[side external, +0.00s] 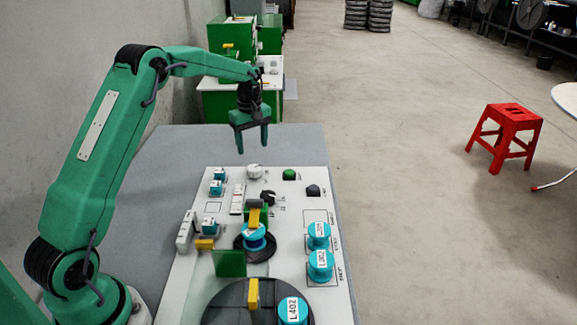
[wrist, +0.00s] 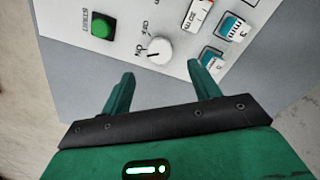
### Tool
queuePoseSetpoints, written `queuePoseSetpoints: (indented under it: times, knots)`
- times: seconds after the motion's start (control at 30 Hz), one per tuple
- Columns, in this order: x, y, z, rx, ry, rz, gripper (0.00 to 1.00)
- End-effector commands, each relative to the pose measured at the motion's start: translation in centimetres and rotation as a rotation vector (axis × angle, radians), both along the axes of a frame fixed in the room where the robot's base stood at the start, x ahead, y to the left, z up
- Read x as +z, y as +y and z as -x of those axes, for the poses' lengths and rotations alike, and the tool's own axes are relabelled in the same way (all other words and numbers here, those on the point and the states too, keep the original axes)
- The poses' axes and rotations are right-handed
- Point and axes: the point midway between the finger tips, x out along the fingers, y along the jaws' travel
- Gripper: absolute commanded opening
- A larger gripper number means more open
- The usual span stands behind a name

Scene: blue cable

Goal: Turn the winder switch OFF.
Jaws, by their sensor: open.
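The winder switch appears to be the white round knob (side external: 255,171) at the far end of the white control panel. In the wrist view the knob (wrist: 159,50) has small ON and OFF lettering on its left side. A small dark mark shows at its lower edge, but I cannot tell its exact setting. My gripper (side external: 252,149) points down above the panel's far edge, near the knob. In the wrist view the open fingers (wrist: 160,70) are empty, spread left and right just below the knob in the picture, apart from it.
A green START button (wrist: 103,25) sits beside the knob, and shows right of it in the side view (side external: 289,174). A black knob (side external: 268,197) and black button (side external: 313,190) are nearby. Teal-and-white blocks (wrist: 231,26) flank the knob's other side. Spools (side external: 319,236) stand nearer the camera.

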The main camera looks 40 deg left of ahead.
Motion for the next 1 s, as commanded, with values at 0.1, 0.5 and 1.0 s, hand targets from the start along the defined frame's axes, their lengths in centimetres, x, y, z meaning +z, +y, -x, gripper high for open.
queuePoseSetpoints:
  times: [0.1, 0.5, 1.0]
  knots:
    - [-0.5, 0.3, -0.2, 0.015, 0.005, 0.002, 0.62]
    - [-1.5, 0.3, -0.1, 0.015, 0.005, 0.002, 0.62]
    - [-7.1, 0.2, -0.1, 0.014, 0.006, 0.002, 0.62]
